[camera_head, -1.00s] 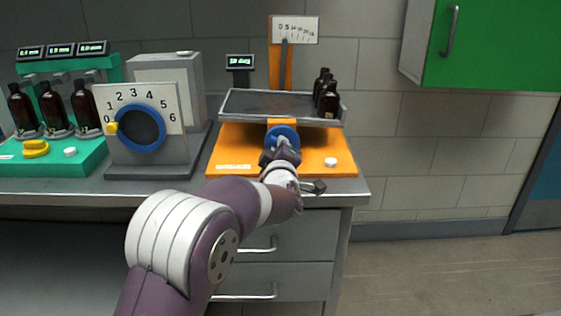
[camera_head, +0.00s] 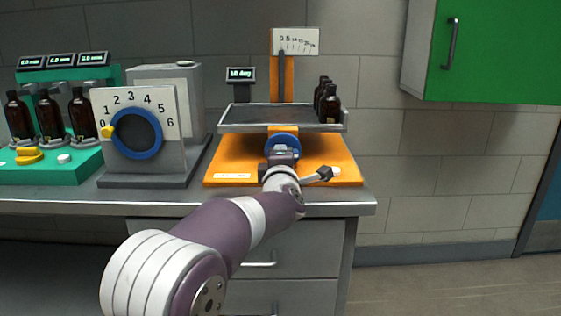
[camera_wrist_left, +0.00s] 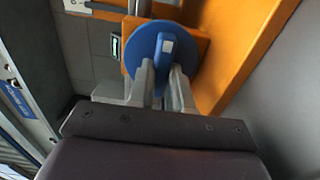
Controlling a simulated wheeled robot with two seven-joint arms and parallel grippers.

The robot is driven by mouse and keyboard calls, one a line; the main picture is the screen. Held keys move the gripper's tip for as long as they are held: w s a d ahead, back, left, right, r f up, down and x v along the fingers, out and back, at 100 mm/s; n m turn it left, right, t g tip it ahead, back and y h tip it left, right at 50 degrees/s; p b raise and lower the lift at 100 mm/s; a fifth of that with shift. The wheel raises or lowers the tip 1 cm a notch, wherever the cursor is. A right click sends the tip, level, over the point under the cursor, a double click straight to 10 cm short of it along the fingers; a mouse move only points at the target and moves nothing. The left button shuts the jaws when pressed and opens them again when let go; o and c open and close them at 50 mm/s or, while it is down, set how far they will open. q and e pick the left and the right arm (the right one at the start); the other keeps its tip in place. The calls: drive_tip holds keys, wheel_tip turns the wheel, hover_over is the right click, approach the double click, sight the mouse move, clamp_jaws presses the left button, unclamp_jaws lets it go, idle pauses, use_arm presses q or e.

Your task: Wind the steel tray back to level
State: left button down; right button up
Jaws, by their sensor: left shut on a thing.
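The steel tray (camera_head: 240,117) sits on an orange stand (camera_head: 232,160) and looks close to level in the head view. Several amber bottles (camera_head: 330,105) stand at its right end. A blue handwheel (camera_head: 282,140) is on the front of the stand below the tray. My left gripper (camera_head: 283,157) is at the wheel. In the left wrist view its two fingers (camera_wrist_left: 162,80) close on the blue wheel (camera_wrist_left: 150,52), which has a small white square on its face. The fingers' contact is partly hidden in the head view. My right gripper is not in view.
A scale with a pointer (camera_head: 295,41) rises behind the tray; the pointer is near its left end. A small readout (camera_head: 240,74) is left of it, too small to read surely. A numbered dial (camera_head: 137,133) and a green bottle rack (camera_head: 55,165) stand left.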

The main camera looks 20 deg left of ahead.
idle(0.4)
use_arm(q)
drive_tip(key=c, duration=1)
unclamp_jaws()
drive_tip(key=shift+c, duration=0.2)
drive_tip(key=p+v, duration=0.1)
drive_tip(key=v, duration=1.1)
drive_tip(key=shift+s, duration=0.35)
drive_tip(key=shift+d, duration=0.15)
